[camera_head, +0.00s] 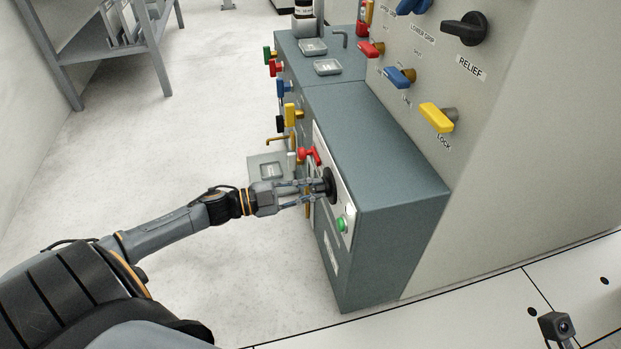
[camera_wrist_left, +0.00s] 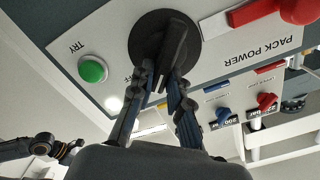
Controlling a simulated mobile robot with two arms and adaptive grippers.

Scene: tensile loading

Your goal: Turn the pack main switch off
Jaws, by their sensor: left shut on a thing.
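The pack main switch is a black rotary knob (camera_head: 330,183) on a pale panel on the end of the grey-green cabinet (camera_head: 385,165). In the left wrist view the knob (camera_wrist_left: 160,48) has a raised bar handle, and the panel reads "PACK POWER", "TRY" and a partly hidden "OFF". My left gripper (camera_head: 318,187) has its fingers on either side of the handle and is shut on it. The fingertips (camera_wrist_left: 165,75) hide part of the handle and of the nearby lettering.
A green button (camera_head: 342,224) and a red handle (camera_head: 309,155) sit on the same panel, on either side of the knob. Colored valve levers line the cabinet beyond. A large wall panel carries a yellow "LOCK" lever (camera_head: 437,117) and a black "RELIEF" knob (camera_head: 464,28).

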